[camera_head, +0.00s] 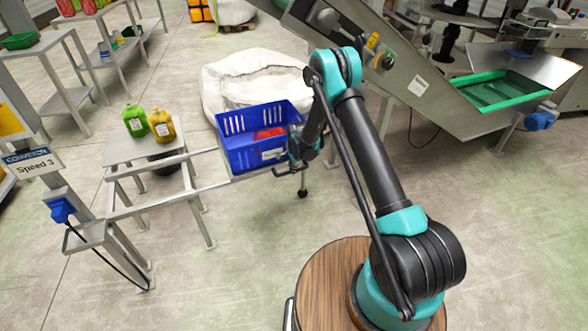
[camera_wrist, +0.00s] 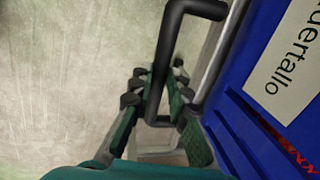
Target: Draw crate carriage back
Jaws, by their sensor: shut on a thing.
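The blue crate (camera_head: 243,156) sits on the carriage at the right end of the metal rail frame (camera_head: 165,204). Red items (camera_head: 268,133) lie inside it. My gripper (camera_head: 297,158) is at the crate's right side. In the wrist view my gripper (camera_wrist: 157,82) has its two green fingers on either side of a bent black handle (camera_wrist: 172,45), shut on it. The crate's blue wall (camera_wrist: 235,125) with a white label (camera_wrist: 288,62) is just right of the fingers. Most of the carriage under the crate is hidden.
A small table (camera_head: 118,155) with a green jug (camera_head: 135,121) and a yellow jug (camera_head: 161,124) stands left of the crate. A white sack (camera_head: 222,75) is behind it. An inclined conveyor (camera_head: 440,100) rises at the back right. The floor in front is clear.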

